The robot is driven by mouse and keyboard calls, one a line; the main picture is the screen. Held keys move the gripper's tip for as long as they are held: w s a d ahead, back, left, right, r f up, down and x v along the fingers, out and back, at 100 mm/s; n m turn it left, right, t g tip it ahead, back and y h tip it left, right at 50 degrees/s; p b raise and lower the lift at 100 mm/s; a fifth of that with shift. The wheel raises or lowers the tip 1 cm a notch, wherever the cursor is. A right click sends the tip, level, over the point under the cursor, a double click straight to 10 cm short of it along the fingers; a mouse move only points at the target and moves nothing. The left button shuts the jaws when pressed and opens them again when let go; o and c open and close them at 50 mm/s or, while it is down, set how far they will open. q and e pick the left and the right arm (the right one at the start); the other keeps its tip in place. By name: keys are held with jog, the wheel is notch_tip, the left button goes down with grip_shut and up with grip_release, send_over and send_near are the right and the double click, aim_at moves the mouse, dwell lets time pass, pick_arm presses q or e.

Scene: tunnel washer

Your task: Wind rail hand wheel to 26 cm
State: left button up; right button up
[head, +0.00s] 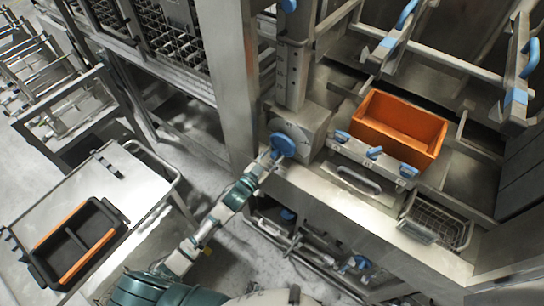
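The hand wheel (284,144) is a small blue part on the front of a grey box (313,126) with a dial-like marked face. A grey upright column (292,70) with scale marks rises from the box; the figures are too small to read. My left arm reaches up from the bottom, and my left gripper (270,158) is at the lower left edge of the hand wheel. It seems to touch or nearly touch it. The fingers are too small and partly hidden to tell whether they are open or shut. My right gripper is out of view.
An orange bin (400,127) stands in the machine right of the box, behind blue-tipped clamps (374,152). A wire basket (436,218) is at lower right. A steel cart (130,192) with a black and orange tray (48,262) stands left. Bare floor lies between cart and machine.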

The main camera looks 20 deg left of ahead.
pick_arm(q)
jog(key=v, duration=1.2)
jog(key=a+f+n+g+y, duration=0.1)
jog(key=a+f+g+y, duration=0.1)
jog(key=f, duration=0.7)
jog(key=a+f+n+g+y, duration=0.1)
jog(key=a+f+y, duration=0.15)
jog(key=f, duration=0.75)
jog(key=s+a+f+g, duration=0.1)
jog(key=s+f+g, duration=0.15)
jog(key=f, duration=0.35)
jog(key=s+a+f+n+g, duration=0.1)
jog(key=s+f, duration=0.3)
jog(key=f, duration=0.2)
jog(key=s+a+f+g, duration=0.1)
jog(key=s+f, duration=0.2)
jog(key=f, duration=0.4)
jog(key=s+d+f+g, duration=0.1)
jog(key=s+f+g, duration=0.1)
jog(key=s+f, duration=0.4)
jog(key=s+d+f+g+y, duration=0.1)
jog(key=s+f+g, duration=0.2)
jog(key=s, duration=1.3)
jog(key=s+d+f+g, duration=0.1)
jog(key=s+f+g, duration=0.2)
jog(key=s+f, duration=0.7)
jog(key=shift+s+d+n+y, duration=0.25)
jog(key=shift+s+n+y, duration=0.1)
jog(key=shift+s+n, duration=0.05)
jog(key=shift+g, duration=0.25)
